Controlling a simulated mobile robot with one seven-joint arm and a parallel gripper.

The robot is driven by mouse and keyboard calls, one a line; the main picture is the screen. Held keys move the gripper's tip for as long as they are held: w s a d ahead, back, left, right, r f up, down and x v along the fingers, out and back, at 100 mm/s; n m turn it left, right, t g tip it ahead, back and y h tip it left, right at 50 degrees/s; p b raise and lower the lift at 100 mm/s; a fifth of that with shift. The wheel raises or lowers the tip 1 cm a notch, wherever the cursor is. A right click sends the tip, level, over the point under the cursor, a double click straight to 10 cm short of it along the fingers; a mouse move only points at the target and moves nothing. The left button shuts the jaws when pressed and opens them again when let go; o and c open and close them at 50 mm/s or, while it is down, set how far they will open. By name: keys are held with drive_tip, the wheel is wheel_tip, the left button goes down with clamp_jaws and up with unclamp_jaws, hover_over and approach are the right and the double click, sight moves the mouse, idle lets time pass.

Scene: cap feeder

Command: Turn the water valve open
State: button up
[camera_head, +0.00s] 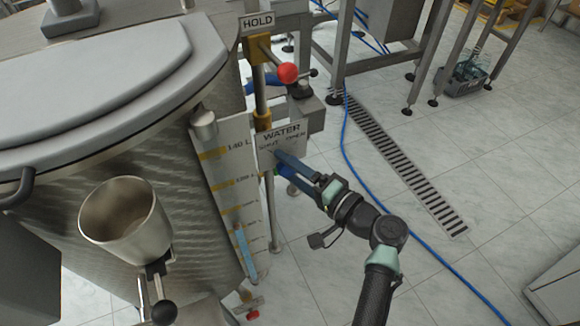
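A white sign marked WATER (268,148) hangs on the pipe beside the large steel tank. The valve body behind the sign and fingers is mostly hidden.
The steel tank (150,170) with a level scale (232,180) fills the left. A red knob (288,72) sits near the HOLD sign (257,22). A steel cup (125,215) is at the front left. A blue hose (349,165) crosses the tiled floor.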

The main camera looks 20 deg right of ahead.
drive_tip(key=shift+o, duration=0.4)
drive_tip(key=shift+s+d+r, duration=0.1)
drive_tip(key=shift+s+d, duration=0.05)
drive_tip(key=shift+s, duration=0.1)
drive_tip(key=f+p+v, duration=0.1)
drive_tip(key=v, duration=1.1)
drive_tip(key=shift+s+r, duration=0.2)
drive_tip(key=shift+r, duration=0.3)
